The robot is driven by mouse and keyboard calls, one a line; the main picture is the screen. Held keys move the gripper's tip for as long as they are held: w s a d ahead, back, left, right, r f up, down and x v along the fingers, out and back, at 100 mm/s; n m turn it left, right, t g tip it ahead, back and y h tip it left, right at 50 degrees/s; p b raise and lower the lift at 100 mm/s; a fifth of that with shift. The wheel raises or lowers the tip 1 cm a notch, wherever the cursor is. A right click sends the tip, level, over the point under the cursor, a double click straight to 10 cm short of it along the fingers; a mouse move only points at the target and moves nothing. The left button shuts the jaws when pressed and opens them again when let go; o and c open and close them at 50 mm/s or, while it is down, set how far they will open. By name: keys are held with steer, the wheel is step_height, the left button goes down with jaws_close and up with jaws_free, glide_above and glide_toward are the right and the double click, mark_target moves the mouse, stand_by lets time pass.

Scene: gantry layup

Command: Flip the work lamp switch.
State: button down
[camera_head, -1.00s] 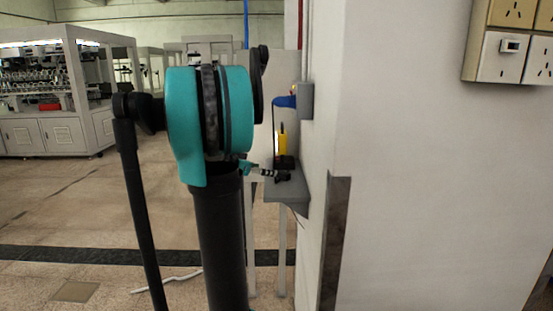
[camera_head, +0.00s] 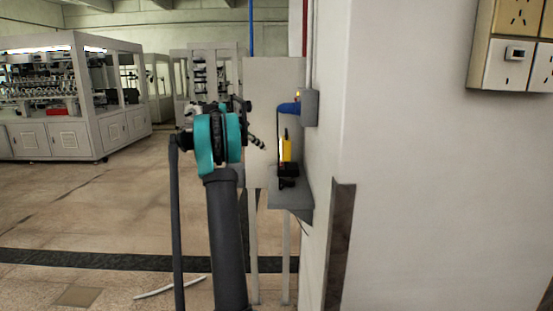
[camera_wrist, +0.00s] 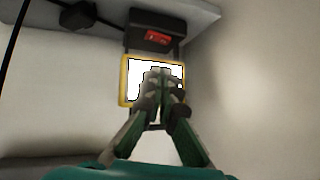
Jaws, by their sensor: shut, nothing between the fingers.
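The work lamp (camera_head: 287,147) stands upright on a small grey wall shelf (camera_head: 290,197). It has a yellow frame and a black base. In the wrist view the lamp's yellow-framed panel (camera_wrist: 131,94) looks bright white, and a red switch (camera_wrist: 158,37) sits on the black base above it in the picture. My gripper (camera_wrist: 160,76) is shut and empty, its fingertips overlapping the panel in that view. In the head view my fingers (camera_head: 257,142) show left of the lamp, apart from it. The switch is not clear in the head view.
A blue-handled item (camera_head: 289,107) is at a grey wall box (camera_head: 309,107) above the lamp, with a dark cord hanging down. The white wall (camera_head: 420,200) stands close on the right. Open floor (camera_head: 90,215) lies left, with white machine cabinets (camera_head: 60,140) behind.

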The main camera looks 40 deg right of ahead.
mark_target(282, 163)
steer(key=shift+w+d+r+m+g+y, duration=0.15)
steer(key=shift+w+d+m+g+y, duration=0.25)
steer(key=shift+w+m, duration=0.2)
steer(key=shift+w+d+r+m+g+y, duration=0.15)
steer(key=shift+w+m+g+y, duration=0.15)
steer(key=shift+w+m+y, duration=0.25)
steer(key=shift+s, duration=0.1)
steer(key=x, duration=1)
steer(key=shift+f, duration=0.1)
